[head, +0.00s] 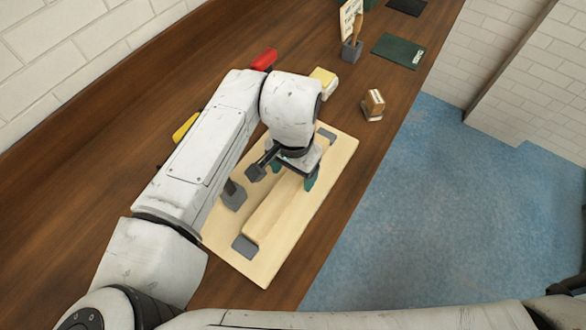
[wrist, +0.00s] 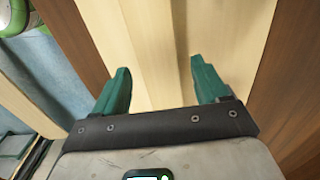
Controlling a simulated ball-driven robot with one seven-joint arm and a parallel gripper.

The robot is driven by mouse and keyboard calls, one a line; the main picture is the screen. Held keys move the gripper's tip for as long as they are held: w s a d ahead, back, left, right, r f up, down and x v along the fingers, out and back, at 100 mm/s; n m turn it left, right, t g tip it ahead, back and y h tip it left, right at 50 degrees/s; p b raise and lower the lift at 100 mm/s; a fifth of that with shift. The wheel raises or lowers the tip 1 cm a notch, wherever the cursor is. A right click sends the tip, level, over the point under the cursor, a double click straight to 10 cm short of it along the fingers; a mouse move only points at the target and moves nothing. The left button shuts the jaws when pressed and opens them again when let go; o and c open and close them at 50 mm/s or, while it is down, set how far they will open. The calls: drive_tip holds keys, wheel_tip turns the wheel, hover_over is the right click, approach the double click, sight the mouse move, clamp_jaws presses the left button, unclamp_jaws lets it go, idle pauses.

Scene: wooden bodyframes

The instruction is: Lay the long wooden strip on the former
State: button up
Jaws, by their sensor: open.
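A long pale wooden piece (head: 277,207) lies lengthwise on a pale baseboard (head: 338,170), between two grey end blocks (head: 245,246) (head: 327,135). I cannot tell whether this is the former alone or the former with the strip on it. No separate long strip stands out elsewhere. My gripper (head: 292,176) is over the far half of the long piece, its teal fingers pointing down. In the wrist view my gripper (wrist: 160,75) is open, with pale wood (wrist: 150,35) running between and beyond the fingers. Nothing is visibly held. My arm hides part of the board.
A dark clamp-like tool (head: 234,195) stands at the board's left edge. A red object (head: 264,59), a yellow block (head: 324,82) and a small wooden block (head: 374,102) lie farther back on the brown bench. The bench edge runs close along the board's right side.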

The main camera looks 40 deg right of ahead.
wheel_tip(320, 180, up, 11)
drive_tip(key=b, duration=0.1)
idle(0.4)
drive_tip(key=shift+f, duration=0.15)
idle(0.4)
